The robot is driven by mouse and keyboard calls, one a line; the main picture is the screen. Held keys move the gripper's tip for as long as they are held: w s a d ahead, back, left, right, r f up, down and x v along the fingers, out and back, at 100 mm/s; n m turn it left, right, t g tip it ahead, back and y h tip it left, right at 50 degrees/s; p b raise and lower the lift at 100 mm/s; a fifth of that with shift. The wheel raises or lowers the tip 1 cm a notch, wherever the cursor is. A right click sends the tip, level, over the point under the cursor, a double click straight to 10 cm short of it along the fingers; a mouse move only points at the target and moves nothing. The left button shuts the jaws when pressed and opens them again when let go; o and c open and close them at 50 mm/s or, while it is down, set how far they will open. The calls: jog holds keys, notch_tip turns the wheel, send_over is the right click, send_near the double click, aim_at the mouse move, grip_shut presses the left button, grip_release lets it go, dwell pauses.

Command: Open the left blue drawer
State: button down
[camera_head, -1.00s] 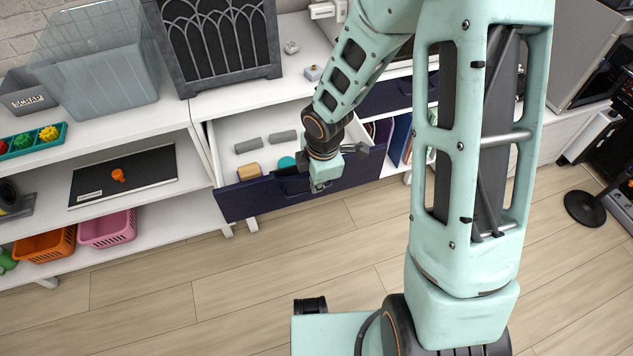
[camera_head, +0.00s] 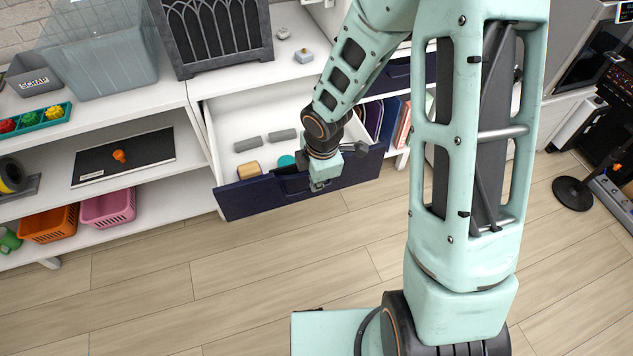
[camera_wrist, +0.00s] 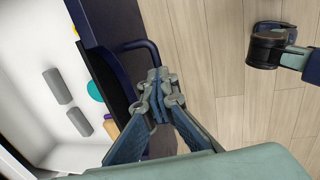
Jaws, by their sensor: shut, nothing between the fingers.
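The left blue drawer (camera_head: 250,198) is pulled far out of the white cabinet, and its white inside shows from above. It also shows in the wrist view (camera_wrist: 97,25), with a dark bar handle (camera_wrist: 143,46) on its front. My gripper (camera_head: 318,186) is at the drawer front, its fingers pointing down. In the wrist view my gripper (camera_wrist: 158,77) has its fingertips together beside the handle's near end. I cannot tell whether they touch it. Inside the drawer are two grey blocks (camera_head: 247,144), a tan block (camera_head: 248,170) and a teal round piece (camera_head: 286,161).
White shelves at left hold an orange basket (camera_head: 48,224), a pink basket (camera_head: 108,207) and a clear bin (camera_head: 100,50). Books (camera_head: 390,118) stand right of the drawer. The wooden floor (camera_head: 150,270) in front is clear. A black round base (camera_head: 578,194) stands at right.

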jog(key=shift+s+d+f, duration=0.15)
jog(key=shift+s+f, duration=0.1)
jog(key=shift+s, duration=0.05)
jog(key=c, duration=2.3)
grip_release()
jog(key=shift+c, duration=0.2)
jog(key=shift+w, duration=0.1)
jog(key=shift+w+r, duration=0.15)
notch_tip(320, 180, up, 12)
jog(key=s, duration=0.2)
jog(key=shift+d, duration=0.2)
